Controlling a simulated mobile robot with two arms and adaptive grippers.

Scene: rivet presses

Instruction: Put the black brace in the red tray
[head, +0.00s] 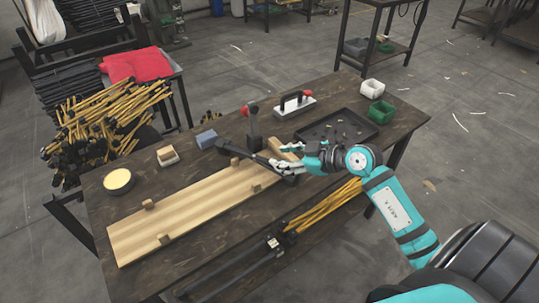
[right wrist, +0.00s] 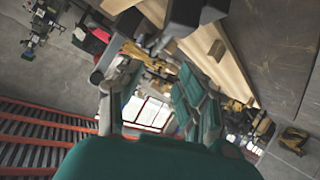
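A long dark bar, likely the black brace (head: 236,149), lies by the far edge of the pale wooden board, close to a lever press. Its right end meets the fingers of my right gripper (head: 291,164), and I cannot tell whether they touch. In the right wrist view the gripper fingers (right wrist: 155,95) stand apart, with background visible between them. Dark blocks show beyond the fingertips. The only large red thing is a crumpled-looking red shape (head: 137,64) on a cart at the upper left, possibly the red tray. My left gripper is out of view.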

